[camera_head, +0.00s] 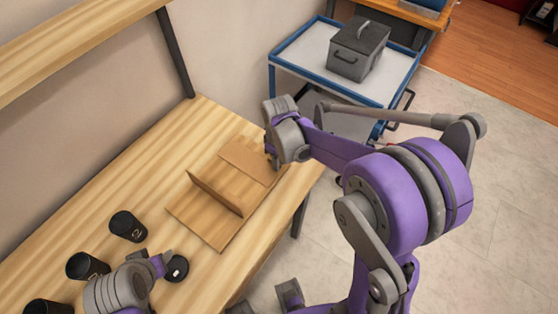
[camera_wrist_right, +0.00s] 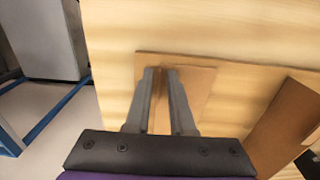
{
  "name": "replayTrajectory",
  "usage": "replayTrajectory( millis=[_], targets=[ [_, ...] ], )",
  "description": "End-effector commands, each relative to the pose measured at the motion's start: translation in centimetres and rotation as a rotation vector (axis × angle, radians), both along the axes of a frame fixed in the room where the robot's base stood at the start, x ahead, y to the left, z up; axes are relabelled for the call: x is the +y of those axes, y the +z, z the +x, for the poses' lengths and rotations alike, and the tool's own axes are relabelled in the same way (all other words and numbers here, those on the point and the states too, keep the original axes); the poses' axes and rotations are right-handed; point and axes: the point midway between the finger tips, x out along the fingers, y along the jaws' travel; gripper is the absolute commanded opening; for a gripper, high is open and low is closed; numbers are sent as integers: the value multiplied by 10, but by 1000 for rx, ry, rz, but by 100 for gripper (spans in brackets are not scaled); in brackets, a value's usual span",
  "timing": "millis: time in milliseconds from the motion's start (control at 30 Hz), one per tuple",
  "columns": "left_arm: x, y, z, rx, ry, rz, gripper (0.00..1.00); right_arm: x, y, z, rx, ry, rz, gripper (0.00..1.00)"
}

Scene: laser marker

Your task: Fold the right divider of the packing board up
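The packing board (camera_head: 205,222) lies on the wooden table, a thin brown board. One divider (camera_head: 214,192) stands upright across its middle and shows at the right of the wrist view (camera_wrist_right: 286,122). The right divider (camera_head: 247,163) looks flat or nearly flat at the board's far right; it also shows in the wrist view (camera_wrist_right: 196,85). My right gripper (camera_wrist_right: 162,72) is over this panel, its fingers slightly apart with brown surface visible between them. I cannot tell whether they touch it. My left gripper (camera_head: 160,264) is low at the left, its fingers unclear.
Black cups (camera_head: 127,226) stand along the table's left part, and a dark round piece (camera_head: 177,268) lies beside my left gripper. A blue-edged cart (camera_head: 300,50) with a grey box (camera_head: 358,50) stands beyond the table's right end. Bare tabletop lies behind the board.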

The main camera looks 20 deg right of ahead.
Motion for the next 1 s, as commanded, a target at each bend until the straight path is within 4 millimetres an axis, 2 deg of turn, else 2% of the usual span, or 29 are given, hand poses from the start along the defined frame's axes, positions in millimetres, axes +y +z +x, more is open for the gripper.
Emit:
replayTrajectory(
  millis=[33,100,1000],
  targets=[
    [0,0,0,0,0,0,50,0,0,0,0,0,0,10],
    [0,0,0,0,0,0,50,0,0,0,0,0,0,0],
    [0,0,0,0,0,0,50,0,0,0,0,0,0,0]
  ],
)
